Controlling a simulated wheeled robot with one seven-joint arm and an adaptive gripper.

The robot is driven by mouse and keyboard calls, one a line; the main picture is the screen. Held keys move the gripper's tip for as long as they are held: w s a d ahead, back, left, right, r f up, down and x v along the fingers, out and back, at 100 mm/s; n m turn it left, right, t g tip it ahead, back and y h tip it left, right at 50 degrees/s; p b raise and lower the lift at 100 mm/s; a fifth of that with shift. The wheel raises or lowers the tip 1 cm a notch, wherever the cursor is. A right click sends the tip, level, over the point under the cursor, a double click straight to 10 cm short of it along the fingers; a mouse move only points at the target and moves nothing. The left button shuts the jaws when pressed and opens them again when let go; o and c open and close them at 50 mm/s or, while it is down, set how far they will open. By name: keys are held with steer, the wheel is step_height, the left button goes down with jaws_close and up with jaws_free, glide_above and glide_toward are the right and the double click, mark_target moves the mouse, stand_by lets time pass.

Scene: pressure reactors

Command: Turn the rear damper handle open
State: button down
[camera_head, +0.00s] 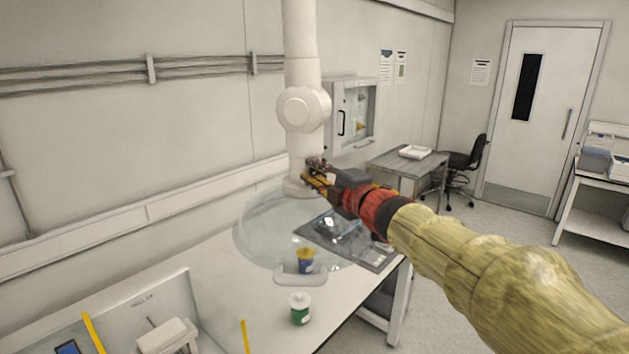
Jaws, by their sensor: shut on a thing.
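A white extraction duct (303,65) comes down from above, with a round joint (303,108) partway along it. Its lower end (301,187) meets a wide clear hood (262,225) over the bench. My gripper (317,182) reaches in from the right and is at the duct's lower end, just above the hood. Its jaws are shut on the rear damper handle there. The handle is mostly hidden by the fingers, so its angle cannot be told.
Under the hood are a dark panel (375,254) and a blue and yellow cup (305,262). A green and white jar (300,310) stands in front on the white bench (225,290). A desk (395,166) and a chair (468,160) stand behind at right.

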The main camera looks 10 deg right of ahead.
steer(key=shift+n+b, duration=0.3)
steer(key=shift+n, duration=0.2)
steer(key=c, duration=1.8)
jaws_free()
steer(key=shift+o, duration=0.2)
steer(key=shift+s, duration=0.1)
steer(key=v, duration=1.1)
steer(key=shift+s, duration=0.4)
steer(key=shift+d+f, duration=0.1)
steer(key=shift+d, duration=0.05)
